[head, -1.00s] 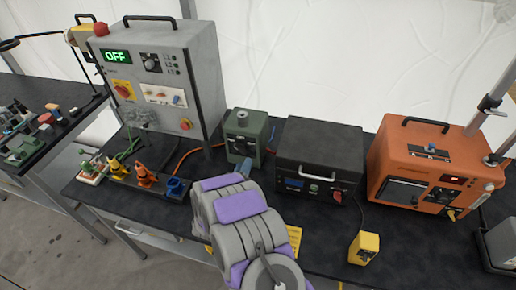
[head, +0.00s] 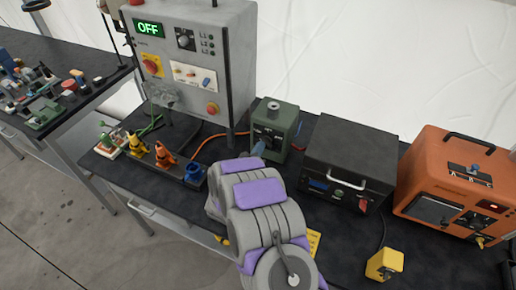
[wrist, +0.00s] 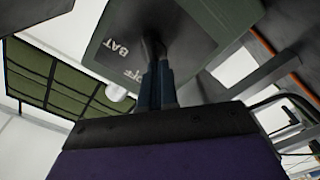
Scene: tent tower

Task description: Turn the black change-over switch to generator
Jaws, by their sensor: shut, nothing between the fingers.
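A green box (head: 283,122) stands on the black table, with a small grey knob on top. In the wrist view its front face (wrist: 118,45) is close and carries the words OFF and BAT. A black switch handle (wrist: 153,32) sticks out of that face; I cannot read a generator mark. My gripper (wrist: 157,68) is shut with its blue fingers together, their tips at or just short of the handle. Whether they touch it I cannot tell. In the head view my gripper (head: 258,148) is at the green box's front, and my arm hides part of the table.
A grey cabinet (head: 228,70) with a lit OFF display stands to the left. A black case (head: 350,150) and an orange unit (head: 440,165) stand to the right. A yellow block (head: 384,264) lies near the front. Coloured connectors (head: 165,155) sit at the left.

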